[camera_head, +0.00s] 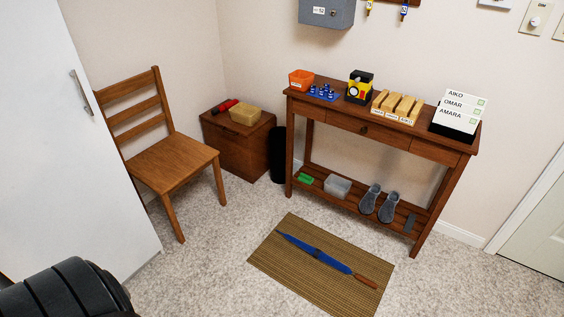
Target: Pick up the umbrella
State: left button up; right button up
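The umbrella (316,254) is closed, long and blue, with a brown handle at its lower right end. It lies flat across the brown woven mat (272,268) on the floor. Its thin tip points to the upper left. Neither of my grippers shows in the head view, and nothing touches the umbrella apart from the mat.
A wooden console table (340,117) with small items on top and shoes on its lower shelf stands behind the mat. A black cylinder (277,155), wooden chest (236,143), wooden chair (168,163) and white cabinet (60,150) stand left. Carpet around the mat is clear.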

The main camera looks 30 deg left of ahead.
aim_at(318, 255)
jog(key=z, duration=0.35)
jog(key=i+j+z, duration=0.2)
jog(key=z, duration=0.15)
jog(key=i+j+z, duration=0.15)
jog(key=z, duration=0.2)
jog(key=i+j+z, duration=0.1)
jog(key=j+z, duration=0.2)
jog(key=j, duration=0.1)
